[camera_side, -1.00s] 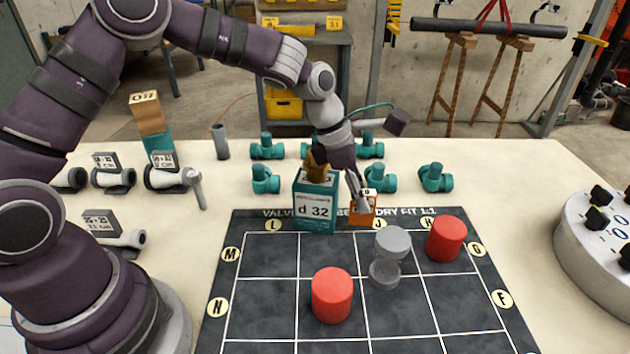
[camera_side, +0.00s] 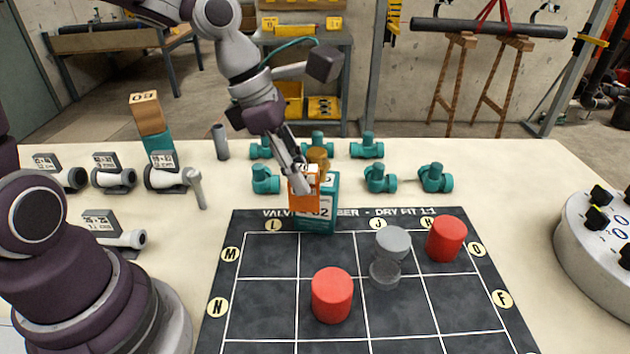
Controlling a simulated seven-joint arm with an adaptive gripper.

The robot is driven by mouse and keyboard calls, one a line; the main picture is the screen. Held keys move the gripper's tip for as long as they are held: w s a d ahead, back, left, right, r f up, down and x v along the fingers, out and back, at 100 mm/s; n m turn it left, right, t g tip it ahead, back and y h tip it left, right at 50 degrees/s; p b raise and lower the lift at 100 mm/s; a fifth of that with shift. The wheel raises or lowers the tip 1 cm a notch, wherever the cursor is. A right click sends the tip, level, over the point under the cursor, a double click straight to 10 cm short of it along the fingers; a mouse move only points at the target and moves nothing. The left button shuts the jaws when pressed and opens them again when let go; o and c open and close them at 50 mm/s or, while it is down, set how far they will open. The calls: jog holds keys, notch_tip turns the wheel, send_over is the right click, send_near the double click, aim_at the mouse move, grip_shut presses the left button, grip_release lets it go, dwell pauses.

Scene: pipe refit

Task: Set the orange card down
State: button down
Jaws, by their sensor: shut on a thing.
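I cannot tell whether the card touches the box. A brass-coloured part (camera_side: 318,157) shows at the top of the teal box, just right of my gripper.
Two red cylinders (camera_side: 332,296) and a grey hourglass-shaped piece (camera_side: 388,256) stand on the mat. Teal valves (camera_side: 380,180) line the table behind it. Grey fittings (camera_side: 165,178) are at left, and a round knobbed console (camera_side: 600,240) is at right. The mat's left cells are clear.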

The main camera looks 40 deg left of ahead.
jog(key=s+d+r+m+g, duration=0.1)
jog(key=s+d+m+g, duration=0.2)
jog(key=s+d+m, duration=0.65)
jog(key=shift+n+h, duration=0.4)
jog(key=shift+n, duration=0.45)
jog(key=f, duration=0.4)
jog(key=d+f, duration=0.1)
jog(key=f, duration=0.3)
jog(key=w+f, duration=0.1)
jog(key=f, duration=0.4)
jog(key=shift+w+d, duration=0.1)
jog(key=shift+d, duration=0.15)
jog(key=shift+f, duration=0.1)
jog(key=c, duration=1)
grip_release()
jog(key=shift+c, duration=0.2)
